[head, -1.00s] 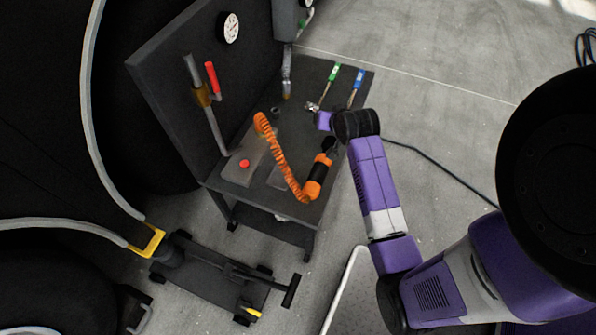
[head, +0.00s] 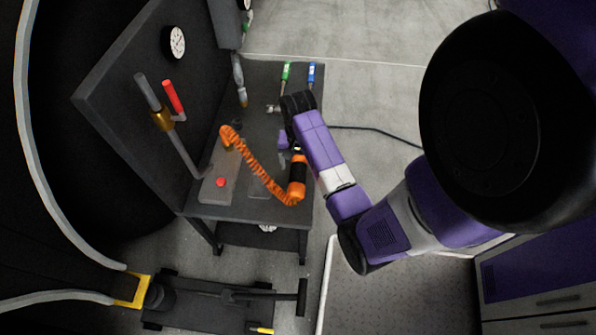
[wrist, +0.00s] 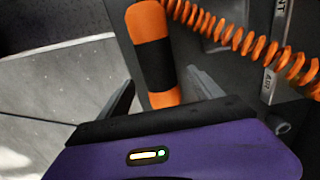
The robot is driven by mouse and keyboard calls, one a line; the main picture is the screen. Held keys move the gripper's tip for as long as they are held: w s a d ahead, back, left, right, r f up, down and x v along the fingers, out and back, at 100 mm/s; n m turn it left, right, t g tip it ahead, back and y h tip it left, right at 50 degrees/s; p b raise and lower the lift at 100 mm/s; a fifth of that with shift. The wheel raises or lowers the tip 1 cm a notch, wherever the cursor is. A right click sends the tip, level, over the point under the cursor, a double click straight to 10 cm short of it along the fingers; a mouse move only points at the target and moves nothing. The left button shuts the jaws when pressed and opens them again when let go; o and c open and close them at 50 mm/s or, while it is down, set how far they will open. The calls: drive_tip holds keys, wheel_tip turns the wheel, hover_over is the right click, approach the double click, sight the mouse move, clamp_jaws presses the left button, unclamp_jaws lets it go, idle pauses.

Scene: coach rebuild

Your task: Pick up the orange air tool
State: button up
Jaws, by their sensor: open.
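The orange air tool (head: 298,178) lies on the dark workbench (head: 262,212), near its right edge. It has an orange body with a black band, and a coiled orange hose runs from it to the upper left. In the wrist view the air tool (wrist: 152,55) lies beyond and between my two fingers. My gripper (wrist: 162,92) is open, with one finger on each side of the tool's line and nothing visibly held.
A red button (head: 220,182) and a red-handled lever (head: 173,97) stand at the bench's left. Green (head: 286,72) and blue (head: 311,73) handled tools lie at the back. A black floor jack (head: 215,300) sits on the floor in front.

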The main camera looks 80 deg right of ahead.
sight(299, 166)
wheel_tip(299, 166, down, 4)
drive_tip(key=shift+a+r+b, duration=0.1)
drive_tip(key=shift+r+b, duration=0.05)
drive_tip(key=shift+b, duration=0.2)
clamp_jaws()
drive_tip(key=shift+r, duration=0.15)
